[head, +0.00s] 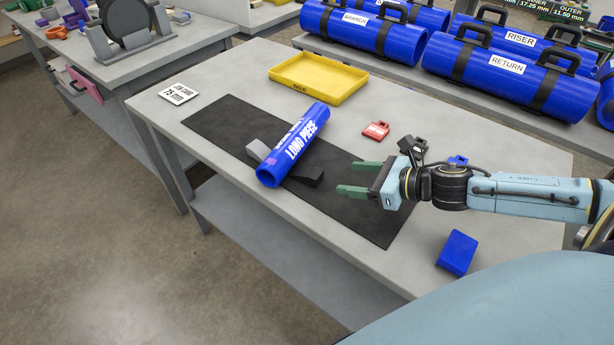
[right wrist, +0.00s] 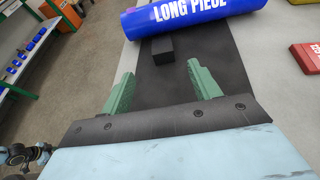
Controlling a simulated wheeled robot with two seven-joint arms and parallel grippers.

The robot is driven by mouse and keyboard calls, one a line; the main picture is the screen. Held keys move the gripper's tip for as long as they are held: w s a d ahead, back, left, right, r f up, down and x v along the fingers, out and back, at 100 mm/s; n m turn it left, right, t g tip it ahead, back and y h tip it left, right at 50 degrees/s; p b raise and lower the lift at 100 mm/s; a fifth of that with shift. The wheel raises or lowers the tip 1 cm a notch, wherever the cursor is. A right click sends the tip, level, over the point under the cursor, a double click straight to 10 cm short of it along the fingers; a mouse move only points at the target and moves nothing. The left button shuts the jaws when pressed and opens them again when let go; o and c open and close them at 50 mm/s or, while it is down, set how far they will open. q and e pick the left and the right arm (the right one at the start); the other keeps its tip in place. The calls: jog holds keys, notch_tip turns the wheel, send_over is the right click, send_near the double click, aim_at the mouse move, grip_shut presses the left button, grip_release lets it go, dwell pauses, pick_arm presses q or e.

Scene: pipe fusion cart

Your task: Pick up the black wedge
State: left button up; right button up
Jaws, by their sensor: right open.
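The black wedge (head: 307,176) lies on the dark mat (head: 365,219), against the near right side of the blue pipe marked LONG PIECE (head: 301,140). In the right wrist view the black wedge (right wrist: 157,47) lies just this side of the blue pipe (right wrist: 190,17), roughly between and beyond my fingers. My right gripper (head: 358,177) is open and empty, with its green fingers pointing at the wedge and a gap between. It also shows in the right wrist view (right wrist: 160,76). My left gripper is out of view.
A grey wedge (head: 256,151) lies at the pipe's other side. A yellow tray (head: 318,92), a 75 mm card (head: 178,94), a red block (head: 376,130), a black object (head: 412,147) and a blue block (head: 457,252) are on the table. The mat's near right part is clear.

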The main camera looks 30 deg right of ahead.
aim_at(319, 175)
jog(key=shift+x, duration=2.9)
jog(key=shift+d+f+x, duration=0.1)
jog(key=shift+f+x, duration=0.05)
jog(key=shift+x, duration=1.25)
jog(key=shift+d+f+x, duration=0.15)
jog(key=shift+x, duration=1.3)
jog(key=c, duration=1)
jog(key=shift+r, duration=0.1)
jog(key=shift+c, duration=0.4)
jog(key=shift+r, duration=0.1)
